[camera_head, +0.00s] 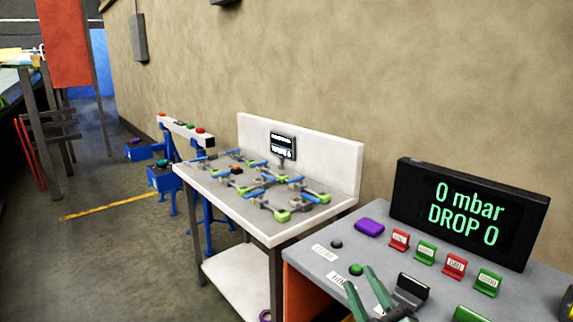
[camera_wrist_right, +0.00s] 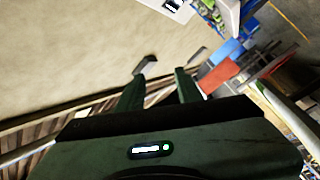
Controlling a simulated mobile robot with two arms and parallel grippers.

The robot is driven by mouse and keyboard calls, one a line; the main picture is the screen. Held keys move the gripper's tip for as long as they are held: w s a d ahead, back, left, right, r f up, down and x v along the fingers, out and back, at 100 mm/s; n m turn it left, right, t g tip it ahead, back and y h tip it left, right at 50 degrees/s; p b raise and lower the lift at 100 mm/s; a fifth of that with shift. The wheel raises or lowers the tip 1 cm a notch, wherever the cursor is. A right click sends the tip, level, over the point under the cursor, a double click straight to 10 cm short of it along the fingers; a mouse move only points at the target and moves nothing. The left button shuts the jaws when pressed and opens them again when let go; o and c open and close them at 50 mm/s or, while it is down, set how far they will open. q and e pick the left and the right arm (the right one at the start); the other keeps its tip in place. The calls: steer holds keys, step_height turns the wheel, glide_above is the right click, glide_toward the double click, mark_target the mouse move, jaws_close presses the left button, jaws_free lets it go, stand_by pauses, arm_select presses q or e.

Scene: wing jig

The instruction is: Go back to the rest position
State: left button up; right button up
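My right gripper (camera_head: 366,290) shows at the bottom of the head view, in front of the grey console (camera_head: 315,265). Its two green fingers are apart with nothing between them. In the right wrist view the fingers of the right gripper (camera_wrist_right: 158,88) are also apart and empty, with the wall and floor beyond. My left gripper is in neither view.
A black display (camera_head: 470,212) reading "0 mbar DROP 0" stands on the console, behind red and green labelled blocks. A white table (camera_head: 270,238) with green and blue clamps stands left of it. Blue stands (camera_head: 165,178) are further back. The floor (camera_head: 100,260) at left is open.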

steer(key=s+d+f+m+g+h, duration=0.25)
steer(key=s+f+m+g, duration=0.2)
steer(key=f, duration=0.35)
steer(key=s+d+f+m+g+h, duration=0.25)
steer(key=s+d+f, duration=0.2)
steer(key=f, duration=0.45)
steer(key=s+a+f+m+g+y, duration=0.1)
steer(key=s+f+m+g, duration=0.1)
steer(key=s+f+g, duration=0.55)
steer(key=s+f+m+g, duration=0.15)
steer(key=s+f, duration=0.25)
steer(key=s, duration=0.7)
step_height(320, 180, down, 27)
steer(key=s+g, duration=0.1)
steer(key=s, duration=0.2)
steer(key=s+d+f+g, duration=0.1)
steer(key=s+d+f, duration=0.2)
steer(key=s+f, duration=1.1)
steer(key=shift+s+f+n+g, duration=0.15)
steer(key=shift+s+n+g, duration=0.25)
steer(key=shift+s, duration=0.45)
